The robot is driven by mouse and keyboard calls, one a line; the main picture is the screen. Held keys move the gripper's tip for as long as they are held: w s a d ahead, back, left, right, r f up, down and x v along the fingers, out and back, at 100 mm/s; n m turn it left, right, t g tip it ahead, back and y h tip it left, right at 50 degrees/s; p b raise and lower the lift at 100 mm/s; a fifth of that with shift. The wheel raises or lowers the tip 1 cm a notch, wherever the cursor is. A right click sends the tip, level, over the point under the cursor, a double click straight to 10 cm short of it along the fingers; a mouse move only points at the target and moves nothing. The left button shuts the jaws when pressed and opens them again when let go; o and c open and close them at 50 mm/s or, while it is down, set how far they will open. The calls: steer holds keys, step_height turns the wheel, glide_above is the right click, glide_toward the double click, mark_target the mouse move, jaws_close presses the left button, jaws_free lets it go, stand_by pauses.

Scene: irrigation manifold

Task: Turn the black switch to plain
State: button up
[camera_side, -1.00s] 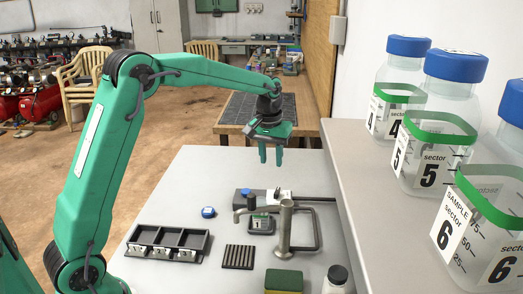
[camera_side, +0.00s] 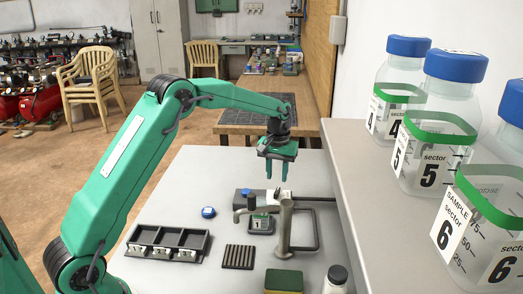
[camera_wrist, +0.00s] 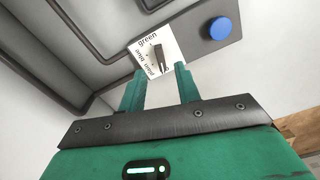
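The black switch (camera_wrist: 158,57) sits on a white label plate (camera_wrist: 146,48) on a grey box. The plate reads "green" at the top, "blue" at the left and "plain" lower down in the wrist view. The switch lies roughly up and down there; I cannot tell which end is its pointer. In the side view the plate is small, and the switch is too small to read. My gripper (camera_wrist: 160,86) is open and empty, its green fingers apart below the switch in the wrist view. In the side view my gripper (camera_side: 277,178) hangs above the grey box (camera_side: 237,203).
A blue button (camera_wrist: 220,28) is beside the plate. A metal post (camera_side: 285,228) with bent pipes stands in front of the box. A black tray (camera_side: 168,243), a ribbed dark mat (camera_side: 238,257) and a sponge (camera_side: 284,280) lie nearer. Jars stand on the right shelf.

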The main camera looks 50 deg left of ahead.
mark_target(276, 192)
steer(key=shift+f, duration=3.1)
jaws_close()
